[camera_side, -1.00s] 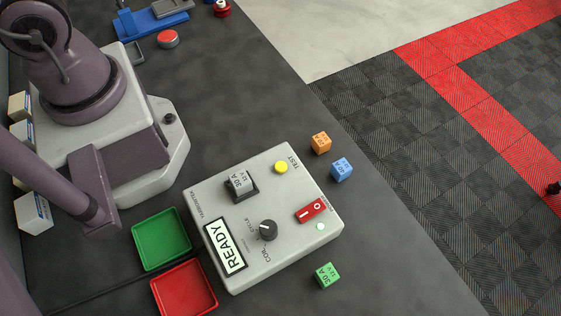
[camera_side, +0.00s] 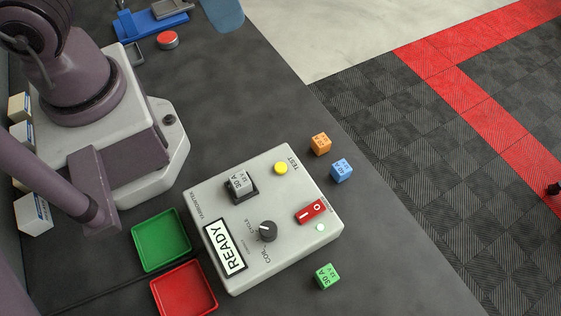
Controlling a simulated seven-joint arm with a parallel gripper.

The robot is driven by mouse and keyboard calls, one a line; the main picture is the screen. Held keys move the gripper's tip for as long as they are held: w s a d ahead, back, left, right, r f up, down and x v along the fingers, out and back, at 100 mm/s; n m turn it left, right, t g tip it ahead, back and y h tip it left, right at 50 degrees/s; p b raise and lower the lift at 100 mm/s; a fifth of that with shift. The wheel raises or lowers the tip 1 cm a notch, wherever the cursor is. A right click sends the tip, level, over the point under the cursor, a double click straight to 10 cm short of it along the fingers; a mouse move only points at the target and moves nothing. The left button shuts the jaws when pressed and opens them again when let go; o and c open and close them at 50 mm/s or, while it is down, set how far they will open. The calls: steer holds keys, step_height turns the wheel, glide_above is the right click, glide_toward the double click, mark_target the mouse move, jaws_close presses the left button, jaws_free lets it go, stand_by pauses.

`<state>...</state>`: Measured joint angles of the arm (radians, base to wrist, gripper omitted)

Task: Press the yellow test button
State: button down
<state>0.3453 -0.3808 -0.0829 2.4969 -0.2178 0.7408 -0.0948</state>
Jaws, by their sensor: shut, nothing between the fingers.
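The yellow test button (camera_side: 281,168) is a small round cap on the grey tester box (camera_side: 290,254), beside the printed word TEST. Nothing covers or touches it. The box display (camera_side: 225,248) reads READY. A dark relay cube marked 30 A (camera_side: 241,188) sits in the box's socket. A black knob (camera_side: 268,231), a red rocker switch (camera_side: 311,210) and a small pale green lamp (camera_side: 320,227) are on the same top face. My gripper is not in view; only parts of my arm show at the left.
Orange (camera_side: 320,144), blue (camera_side: 341,170) and green (camera_side: 327,276) cubes lie near the box. Green (camera_side: 161,240) and red (camera_side: 184,289) trays lie left of it. A red button (camera_side: 168,40) is at upper left. An unidentified smooth blue shape (camera_side: 222,12) enters at the top.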

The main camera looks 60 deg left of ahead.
steer(key=s+d+f+n+h, duration=0.15)
steer(key=d+f+n, duration=0.45)
steer(key=d, duration=0.6)
steer(key=n+t+y, duration=0.5)
steer(key=n+t, duration=0.2)
steer(key=n, duration=1.7)
glide_above(281, 170)
steer(key=shift+f, duration=2.7)
steer(key=shift+f, duration=0.1)
steer(key=shift+f, duration=4.3)
steer(key=shift+f, duration=0.1)
steer(key=shift+f, duration=0.35)
